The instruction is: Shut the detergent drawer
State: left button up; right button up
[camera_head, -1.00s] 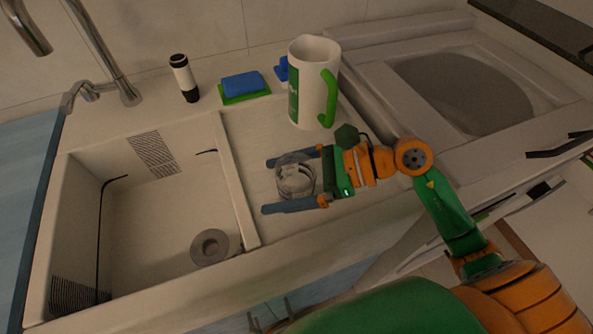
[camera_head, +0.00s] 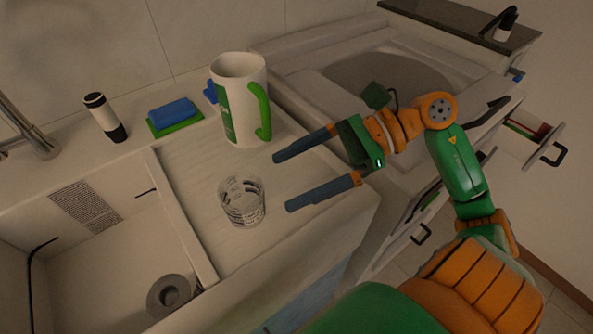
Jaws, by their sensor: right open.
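An open drawer (camera_head: 527,128) with a black handle and something red and green inside juts out at the right. I cannot tell for certain that it is the detergent drawer. My right gripper (camera_head: 285,182) is open and empty, its two blue-grey fingers pointing left over the counter's ribbed drainboard. It is well to the left of that drawer, and my right arm lies between them. A clear measuring glass (camera_head: 242,203) stands upright on the drainboard, just left of the fingertips and apart from them. My left gripper is not in view.
A white jug (camera_head: 239,105) with a green handle stands behind the glass. A blue and green sponge (camera_head: 174,115) and a black-and-white bottle (camera_head: 105,118) are along the wall. The sink (camera_head: 98,250) is at left. A white appliance (camera_head: 300,55) with a round recess stands behind my arm.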

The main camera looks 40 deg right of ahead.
aim_at(524, 135)
jog(key=k, duration=1)
